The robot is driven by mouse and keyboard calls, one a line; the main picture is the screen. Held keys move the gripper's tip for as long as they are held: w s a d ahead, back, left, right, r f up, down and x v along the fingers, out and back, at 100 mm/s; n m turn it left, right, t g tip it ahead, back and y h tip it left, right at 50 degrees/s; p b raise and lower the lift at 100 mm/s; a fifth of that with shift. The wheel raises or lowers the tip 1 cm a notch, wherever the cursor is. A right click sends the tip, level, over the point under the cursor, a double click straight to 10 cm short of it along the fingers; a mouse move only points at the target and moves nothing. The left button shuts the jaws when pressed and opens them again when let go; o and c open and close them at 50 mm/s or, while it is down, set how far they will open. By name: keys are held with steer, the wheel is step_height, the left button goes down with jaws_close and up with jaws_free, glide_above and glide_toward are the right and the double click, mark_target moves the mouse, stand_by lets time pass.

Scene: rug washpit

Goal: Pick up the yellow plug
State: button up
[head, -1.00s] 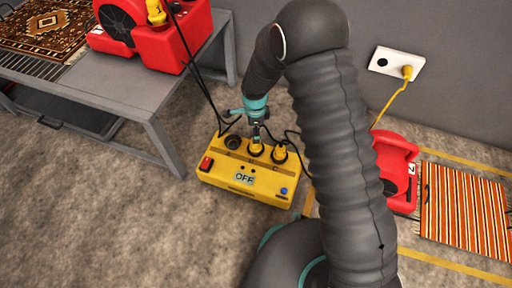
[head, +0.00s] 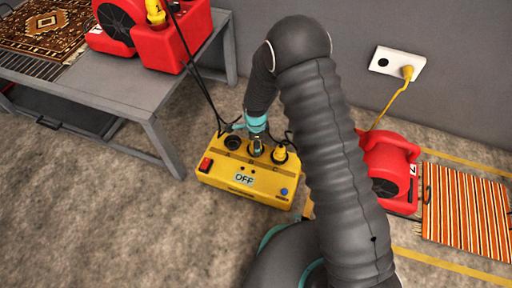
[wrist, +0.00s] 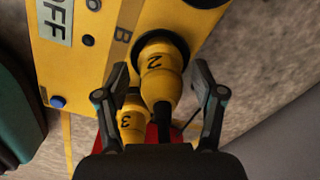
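A yellow plug marked 2 (wrist: 163,75) stands in the socket by the letter B on the yellow power box (wrist: 75,65), which also shows in the head view (head: 218,178). My gripper (wrist: 160,72) is open, with one finger on either side of plug 2 and visible gaps between. In the head view my gripper (head: 257,146) is over the middle socket and mostly hides that plug. A second yellow plug, marked 3 (wrist: 132,118), is beside plug 2, close to one finger; it also shows in the head view (head: 280,155). The box display reads OFF.
Another yellow plug, marked 1 (head: 155,12), is on the red blower (head: 182,50) on the grey table (head: 120,92). A yellow plug (head: 408,73) sits in the wall outlet (head: 386,62). A red blower (head: 388,160) and striped rug (head: 465,215) lie right. Dark cables run near the box.

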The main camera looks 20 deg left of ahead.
jaws_close()
